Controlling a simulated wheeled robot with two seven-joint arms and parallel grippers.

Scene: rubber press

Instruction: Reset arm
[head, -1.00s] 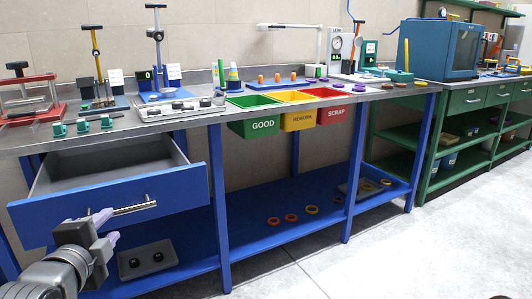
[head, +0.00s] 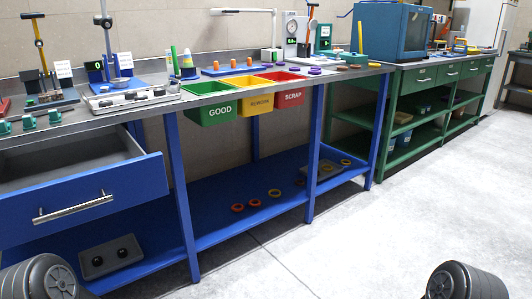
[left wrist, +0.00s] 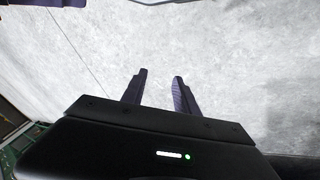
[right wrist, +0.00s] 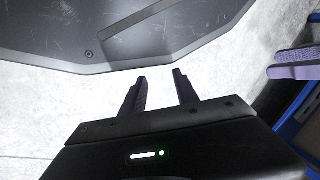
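My left gripper (left wrist: 160,82) is open and empty in the left wrist view, with pale floor beyond its fingertips. My right gripper (right wrist: 160,80) is also open and empty in the right wrist view. Neither gripper shows in the head view; only dark rounded arm parts of mine show at its bottom left and bottom right corners. Purple gripper fingers (right wrist: 295,65) also show at the right edge of the right wrist view.
A blue drawer (head: 90,195) stands pulled out from the workbench at left, with its handle (head: 72,207) facing me. Green, yellow and red bins (head: 212,112) hang at the bench's front edge. Open floor (head: 330,250) lies in front and to the right.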

